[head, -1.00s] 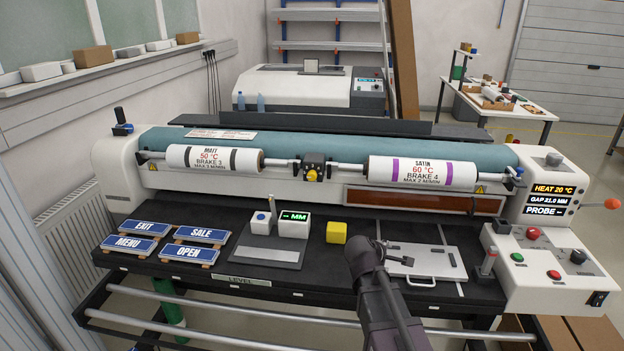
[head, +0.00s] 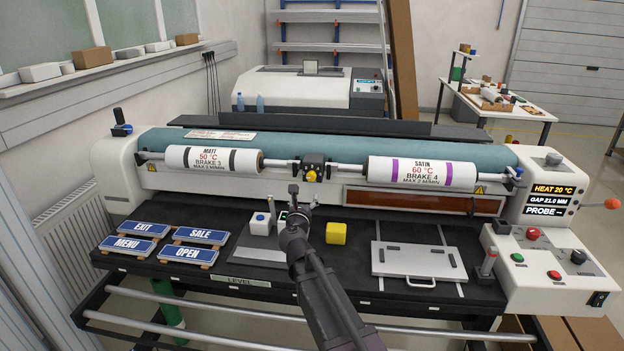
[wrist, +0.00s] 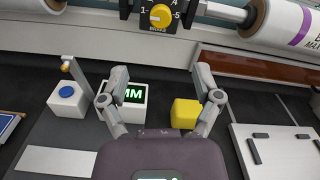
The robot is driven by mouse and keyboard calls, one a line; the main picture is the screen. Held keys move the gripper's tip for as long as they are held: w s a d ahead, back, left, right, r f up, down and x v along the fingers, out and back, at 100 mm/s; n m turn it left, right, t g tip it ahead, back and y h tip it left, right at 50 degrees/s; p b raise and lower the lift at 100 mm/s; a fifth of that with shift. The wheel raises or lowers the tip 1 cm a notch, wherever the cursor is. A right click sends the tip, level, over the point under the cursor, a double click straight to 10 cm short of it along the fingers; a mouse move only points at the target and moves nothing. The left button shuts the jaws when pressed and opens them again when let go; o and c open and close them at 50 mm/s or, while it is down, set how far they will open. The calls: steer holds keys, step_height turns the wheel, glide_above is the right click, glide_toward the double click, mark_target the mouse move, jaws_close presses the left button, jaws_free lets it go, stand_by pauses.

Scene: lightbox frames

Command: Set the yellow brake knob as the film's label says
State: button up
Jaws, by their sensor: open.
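The yellow brake knob (head: 311,176) sits on a black block at the middle of the laminator's film shaft. In the wrist view the knob (wrist: 160,16) is at the top, with 1 printed left and 5 right on its dial; its setting is too small to read surely. The left film roll (head: 213,159) reads MATT, 50 °C, BRAKE 3. The right film roll (head: 422,173) reads SATIN, 60 °C, BRAKE 4. My gripper (head: 303,192) is open and empty, in front of and below the knob, its fingers apart in the wrist view (wrist: 162,72).
A yellow cube (head: 336,233) and a white MM gauge box (wrist: 126,101) are on the dark bed near my gripper. A blue-buttoned box (head: 260,223), blue sign plates (head: 187,253) and a grey plate with a handle (head: 420,261) lie around. A control panel (head: 545,260) stands right.

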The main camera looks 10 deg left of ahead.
mark_target(311, 178)
steer(key=shift+w, duration=0.1)
steer(key=w, duration=1.3)
steer(key=shift+w+d, duration=0.3)
jaws_close()
steer(key=shift+d, duration=0.1)
